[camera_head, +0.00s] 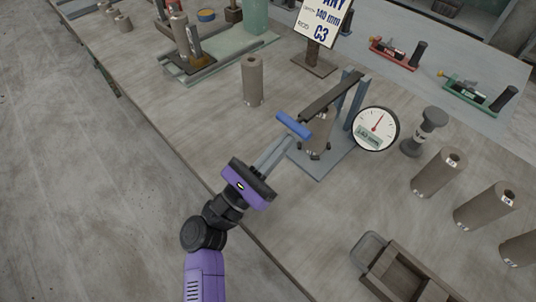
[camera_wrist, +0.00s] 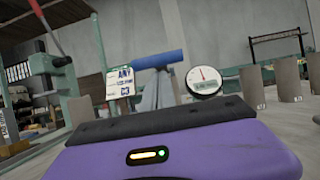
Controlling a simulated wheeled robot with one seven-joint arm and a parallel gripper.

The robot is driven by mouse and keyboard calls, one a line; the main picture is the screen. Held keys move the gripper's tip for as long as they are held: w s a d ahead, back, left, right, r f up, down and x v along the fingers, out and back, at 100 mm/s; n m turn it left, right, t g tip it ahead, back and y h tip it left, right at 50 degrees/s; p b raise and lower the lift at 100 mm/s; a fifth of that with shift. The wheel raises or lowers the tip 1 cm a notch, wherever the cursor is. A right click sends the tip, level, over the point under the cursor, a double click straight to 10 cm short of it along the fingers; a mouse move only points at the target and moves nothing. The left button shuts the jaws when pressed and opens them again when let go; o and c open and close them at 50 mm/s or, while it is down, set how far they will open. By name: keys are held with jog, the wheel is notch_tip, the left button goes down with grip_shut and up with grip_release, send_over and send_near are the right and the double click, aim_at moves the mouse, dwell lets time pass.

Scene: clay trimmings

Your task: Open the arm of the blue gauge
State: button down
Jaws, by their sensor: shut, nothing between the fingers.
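The blue gauge stands on the table with a blue-grey base plate (camera_head: 322,166), uprights and a round white dial (camera_head: 375,128). The dial also shows in the wrist view (camera_wrist: 205,80). Its dark arm (camera_head: 332,94) slopes down from the uprights towards my gripper and ends in a blue handle (camera_head: 293,125), also in the wrist view (camera_wrist: 158,59). A brown clay piece (camera_head: 319,133) stands under the arm, partly hidden. My gripper (camera_head: 287,144) is shut and empty, its fingertips just below and close to the handle. I cannot tell whether they touch it.
A clay cylinder (camera_head: 252,80) stands left of the gauge and several more stand at the right. A dark knobbed post (camera_head: 424,131) is right of the dial. A brown tray (camera_head: 388,278) lies at the front. A sign (camera_head: 321,20) stands behind.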

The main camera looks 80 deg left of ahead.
jog(key=shift+w+a+r, duration=0.25)
jog(key=shift+w+a, duration=0.05)
jog(key=shift+w, duration=0.2)
jog(key=shift+r, duration=0.1)
